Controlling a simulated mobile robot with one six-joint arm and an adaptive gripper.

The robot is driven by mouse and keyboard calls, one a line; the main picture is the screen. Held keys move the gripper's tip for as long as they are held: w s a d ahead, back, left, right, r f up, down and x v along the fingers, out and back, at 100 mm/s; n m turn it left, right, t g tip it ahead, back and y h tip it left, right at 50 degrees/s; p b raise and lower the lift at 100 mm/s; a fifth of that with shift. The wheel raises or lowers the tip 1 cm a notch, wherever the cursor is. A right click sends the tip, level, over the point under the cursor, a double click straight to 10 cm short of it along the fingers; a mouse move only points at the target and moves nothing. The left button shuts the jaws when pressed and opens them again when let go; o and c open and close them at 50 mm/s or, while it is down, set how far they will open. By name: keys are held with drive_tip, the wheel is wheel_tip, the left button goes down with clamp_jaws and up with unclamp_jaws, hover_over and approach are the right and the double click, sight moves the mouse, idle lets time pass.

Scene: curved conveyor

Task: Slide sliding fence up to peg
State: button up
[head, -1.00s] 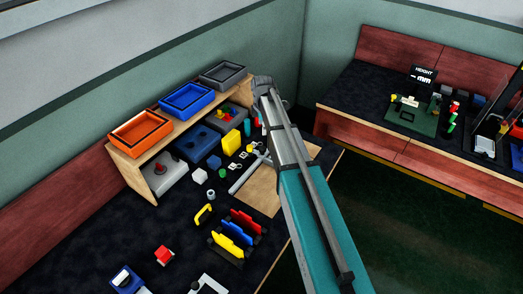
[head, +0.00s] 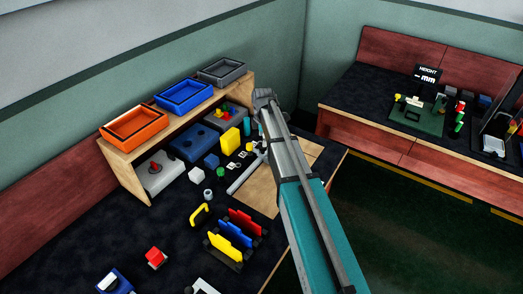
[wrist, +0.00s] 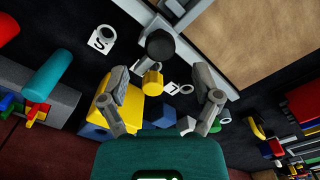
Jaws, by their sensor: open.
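A grey metal bar (head: 244,177), apparently the sliding fence, lies along the near-left side of a tan board (head: 262,196) in the head view. In the wrist view a grey rail (wrist: 137,8) runs along the tan board (wrist: 270,35), with a dark round knob (wrist: 160,44) beside it. I cannot tell which part is the peg. My gripper (wrist: 160,76) is open, its fingers spread either side of a yellow padlock (wrist: 152,80) seen below, with the knob just past the tips.
Tags lie near the knob, one marked S (wrist: 103,40). A yellow block (head: 231,140) and a blue cube (head: 211,160) stand by the shelf (head: 125,165). Red, blue and yellow plates (head: 235,236) stand upright at the near side. Dark tabletop left of them has free patches.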

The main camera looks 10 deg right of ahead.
drive_tip(key=shift+f+b, duration=1.7)
drive_tip(key=shift+f, duration=0.35)
